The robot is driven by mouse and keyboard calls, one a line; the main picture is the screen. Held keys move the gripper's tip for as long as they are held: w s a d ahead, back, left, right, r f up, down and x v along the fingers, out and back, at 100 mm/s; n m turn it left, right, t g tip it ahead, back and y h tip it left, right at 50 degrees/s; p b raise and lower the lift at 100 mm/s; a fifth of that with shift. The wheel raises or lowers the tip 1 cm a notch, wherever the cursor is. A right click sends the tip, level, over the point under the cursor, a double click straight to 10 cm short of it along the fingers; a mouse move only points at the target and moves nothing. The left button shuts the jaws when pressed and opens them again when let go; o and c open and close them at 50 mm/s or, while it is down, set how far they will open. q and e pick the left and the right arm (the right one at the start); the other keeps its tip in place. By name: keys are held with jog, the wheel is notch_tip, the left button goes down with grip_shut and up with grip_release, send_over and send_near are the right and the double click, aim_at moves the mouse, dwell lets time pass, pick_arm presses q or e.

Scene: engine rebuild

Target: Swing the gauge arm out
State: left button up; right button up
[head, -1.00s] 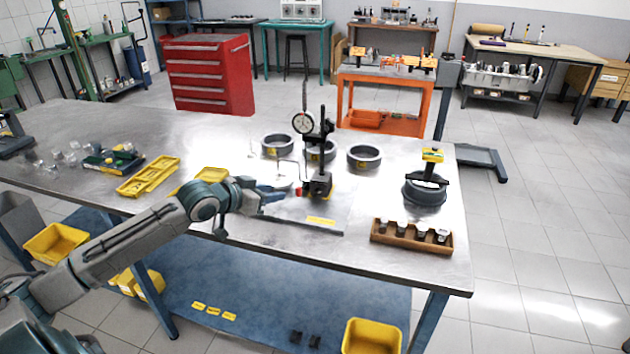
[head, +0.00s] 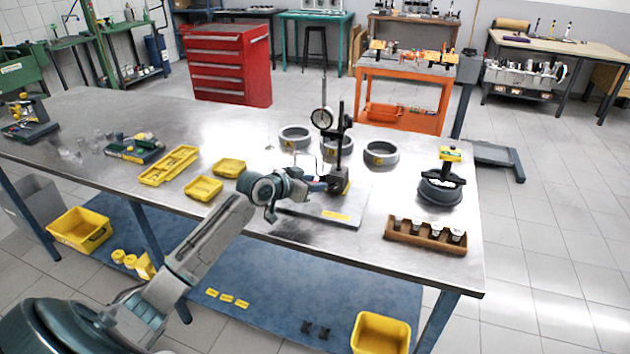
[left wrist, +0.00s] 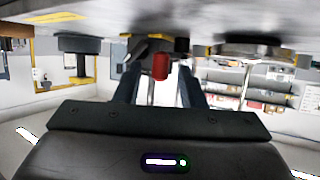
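The gauge stand has a dark upright post (head: 340,135) on a dark base block (head: 339,183). A round white dial gauge (head: 322,118) hangs at the upper left of the post. My left gripper (head: 318,185) is low beside the stand, just left of the base block. In the left wrist view, the fingers of the left gripper (left wrist: 160,85) are apart. A red cylinder-shaped knob (left wrist: 160,66) shows between the fingertips, with gaps on both sides. The knob is hidden in the head view. My right gripper is not in view.
The stand is on a flat plate (head: 310,212) on the steel table (head: 225,140). Metal rings (head: 380,154) stand behind and to the right. A wooden block with pistons (head: 425,236) and a dark ring assembly (head: 440,190) are at the right. Yellow trays (head: 203,189) are left.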

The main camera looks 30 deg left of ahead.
pick_arm(q)
jog(key=shift+w+d+f, duration=0.1)
jog(key=shift+w+f, duration=0.1)
jog(key=shift+w, duration=0.25)
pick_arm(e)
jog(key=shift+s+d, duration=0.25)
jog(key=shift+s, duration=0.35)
